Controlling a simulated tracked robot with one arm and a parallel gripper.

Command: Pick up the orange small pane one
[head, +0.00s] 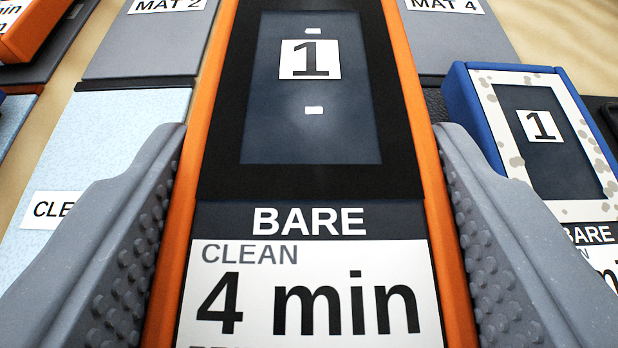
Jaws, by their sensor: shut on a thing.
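The orange small pane one (310,175) fills the middle of the head view. It has orange side edges, a black border around a dark pane, a white label with "1", and a front panel reading "BARE", "CLEAN", "4 min". My gripper (305,220) has its two grey studded fingers on the left and right sides of it, shut on its orange edges. The bottom of its front panel is cut off by the picture edge. I cannot tell whether it is lifted clear of the surface below.
A blue-sided pane with a spotted white border (563,205), also labelled "1" and "BARE", stands close at right, partly behind the right finger. Grey mats marked "MAT 2" (150,45) and "MAT 4" (460,40) lie behind. A light blue cloth-like panel (110,140) lies at left. Another orange piece (30,30) is at upper left.

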